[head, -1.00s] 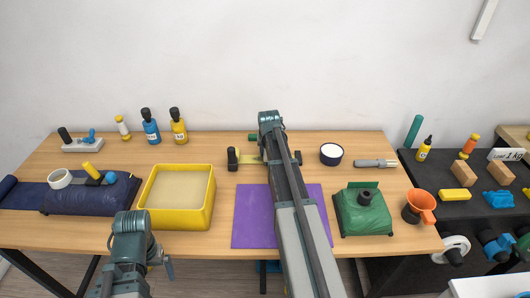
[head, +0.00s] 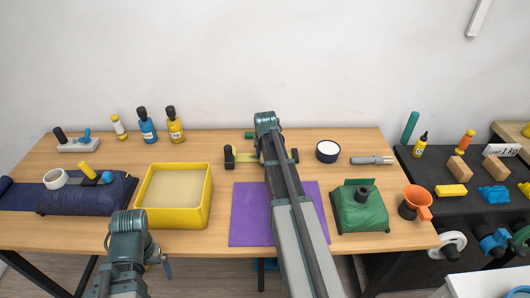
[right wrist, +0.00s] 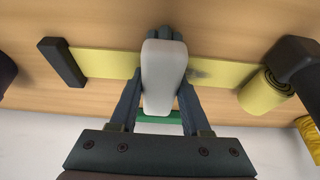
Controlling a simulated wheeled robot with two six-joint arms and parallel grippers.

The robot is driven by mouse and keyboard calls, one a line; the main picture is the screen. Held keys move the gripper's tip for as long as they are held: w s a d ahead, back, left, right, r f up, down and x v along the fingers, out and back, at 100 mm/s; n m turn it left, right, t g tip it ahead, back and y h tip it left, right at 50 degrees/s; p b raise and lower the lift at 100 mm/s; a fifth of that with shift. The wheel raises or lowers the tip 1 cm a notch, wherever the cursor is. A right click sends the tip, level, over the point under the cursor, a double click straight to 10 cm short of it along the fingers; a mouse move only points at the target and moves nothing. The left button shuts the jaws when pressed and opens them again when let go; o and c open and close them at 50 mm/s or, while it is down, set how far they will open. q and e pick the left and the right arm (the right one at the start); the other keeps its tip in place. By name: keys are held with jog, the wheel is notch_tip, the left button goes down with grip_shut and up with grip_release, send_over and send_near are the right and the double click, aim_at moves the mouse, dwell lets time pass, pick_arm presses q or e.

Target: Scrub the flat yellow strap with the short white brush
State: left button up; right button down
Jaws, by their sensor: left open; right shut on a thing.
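The flat yellow strap (right wrist: 105,63) lies across the wood table in the right wrist view, with a dark bar (right wrist: 62,62) across one end and a yellow roll (right wrist: 266,92) at the other. A dark smudge shows on it beside the brush. Part of the strap (head: 247,158) also shows in the head view, left of my right arm. My right gripper (right wrist: 160,95) is shut on the short white brush (right wrist: 163,75), which is over the strap; contact is unclear. The arm hides the brush in the head view. My left gripper (head: 158,262) is open and empty before the table's front edge.
A purple mat (head: 250,215) lies under my right arm. A yellow tray (head: 208,205) stands to its left, a green cushion (head: 360,212) to its right. A dark round tub (head: 328,152) and several bottles stand farther back. A green object (head: 250,135) lies behind the strap.

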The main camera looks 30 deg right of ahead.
jog(key=shift+s+a, duration=0.35)
jog(key=shift+s, duration=0.3)
jog(key=shift+w, duration=0.15)
jog(key=shift+w+d, duration=0.45)
jog(key=shift+w, duration=0.2)
jog(key=shift+w+d, duration=0.1)
jog(key=shift+w+d, duration=0.3)
jog(key=shift+w, duration=0.25)
